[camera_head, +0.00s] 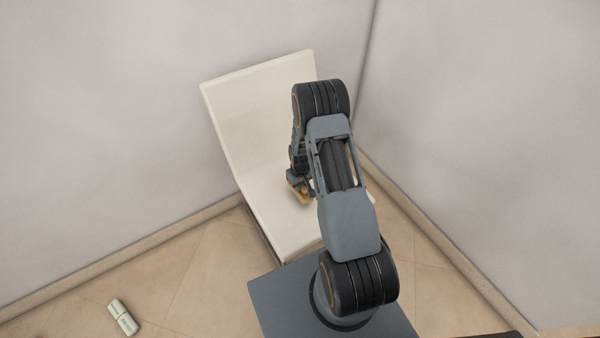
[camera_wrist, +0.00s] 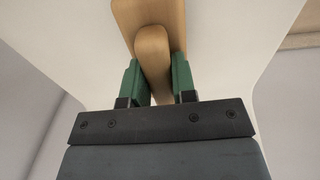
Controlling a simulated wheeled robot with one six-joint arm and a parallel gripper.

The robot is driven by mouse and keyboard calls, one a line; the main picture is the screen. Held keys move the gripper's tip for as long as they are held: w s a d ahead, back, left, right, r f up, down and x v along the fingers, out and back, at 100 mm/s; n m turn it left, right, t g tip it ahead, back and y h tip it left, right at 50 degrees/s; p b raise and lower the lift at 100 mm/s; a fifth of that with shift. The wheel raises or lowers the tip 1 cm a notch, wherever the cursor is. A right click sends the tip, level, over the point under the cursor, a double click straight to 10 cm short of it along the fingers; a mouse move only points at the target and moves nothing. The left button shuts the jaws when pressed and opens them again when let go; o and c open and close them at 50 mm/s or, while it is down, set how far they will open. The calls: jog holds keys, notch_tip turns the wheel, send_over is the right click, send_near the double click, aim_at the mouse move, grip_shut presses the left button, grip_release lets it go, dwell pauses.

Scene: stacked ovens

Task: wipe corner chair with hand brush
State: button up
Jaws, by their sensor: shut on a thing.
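The corner chair (camera_head: 260,125) is cream white, with a tall back and a seat, and stands in the corner of the room. Its pale surface (camera_wrist: 230,50) fills much of the wrist view. My gripper (camera_wrist: 155,80) has green fingers shut on the wooden handle of the hand brush (camera_wrist: 152,45). The brush's wooden body reaches up past the fingers, over the chair surface. In the head view the brush (camera_head: 301,194) shows as a small tan piece low over the seat, mostly hidden by my arm. Its bristles are hidden, and I cannot tell whether it touches the seat.
Two pale walls meet behind the chair, with a tan baseboard (camera_head: 205,215) along them. A small pale green item (camera_head: 123,317) lies on the tiled floor at the lower left. The floor left of the chair is otherwise clear.

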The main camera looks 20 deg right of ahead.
jog(key=shift+r+p, duration=1.6)
jog(key=shift+r, duration=1.25)
jog(key=shift+a, duration=0.1)
